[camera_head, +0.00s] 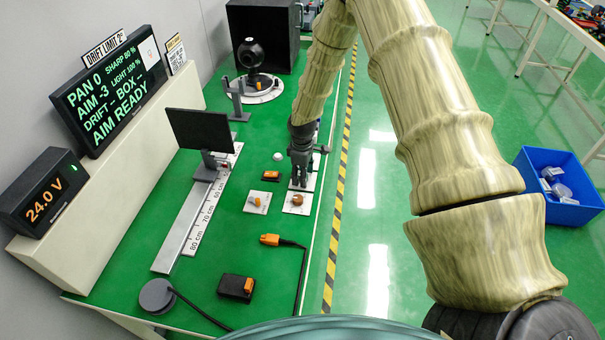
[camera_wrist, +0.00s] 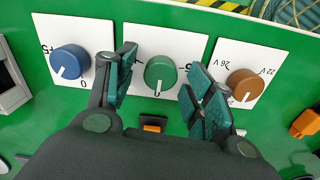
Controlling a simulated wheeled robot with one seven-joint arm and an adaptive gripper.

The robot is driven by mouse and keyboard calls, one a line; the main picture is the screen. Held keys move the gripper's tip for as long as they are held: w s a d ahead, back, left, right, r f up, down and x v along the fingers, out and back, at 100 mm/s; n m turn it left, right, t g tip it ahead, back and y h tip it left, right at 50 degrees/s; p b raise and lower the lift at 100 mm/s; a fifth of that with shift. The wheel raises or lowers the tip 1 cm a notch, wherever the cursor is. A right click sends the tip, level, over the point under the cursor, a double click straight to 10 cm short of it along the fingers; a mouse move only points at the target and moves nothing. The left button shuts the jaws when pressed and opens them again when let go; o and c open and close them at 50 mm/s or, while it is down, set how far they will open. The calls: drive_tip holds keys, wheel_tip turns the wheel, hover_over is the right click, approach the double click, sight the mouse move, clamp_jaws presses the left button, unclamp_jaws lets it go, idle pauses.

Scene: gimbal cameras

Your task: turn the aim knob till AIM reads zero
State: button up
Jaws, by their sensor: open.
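The green knob (camera_wrist: 160,74) sits on a white plate in the middle of the wrist view, its pointer line toward the lower edge. My gripper (camera_wrist: 162,76) is open, with one finger on each side of the green knob; contact cannot be told. In the head view my gripper (camera_head: 303,160) is low over the row of plates and hides that knob. A blue knob (camera_wrist: 70,62) is to the left, near marks +5 and 0. A brown knob (camera_wrist: 245,84) with volt marks is to the right. The display (camera_head: 108,88) reads PAN 0, AIM -3, AIM READY.
A small monitor (camera_head: 198,130) stands by a centimetre rail (camera_head: 186,232). A small plate (camera_head: 257,203), an orange connector (camera_head: 270,240) and a black box (camera_head: 236,287) lie nearby. A 24.0 V readout (camera_head: 42,196) is at left. A blue bin (camera_head: 559,205) stands at right.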

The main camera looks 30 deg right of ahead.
drive_tip(key=shift+c, duration=0.4)
drive_tip(key=c, duration=0.9)
drive_tip(key=shift+c, duration=0.2)
drive_tip(key=m+b, duration=0.2)
drive_tip(key=m, duration=0.3)
drive_tip(key=shift+m+b, duration=0.3)
drive_tip(key=m+b, duration=0.1)
drive_tip(key=m, duration=0.5)
drive_tip(key=shift+w+d, duration=0.1)
drive_tip(key=o, duration=1)
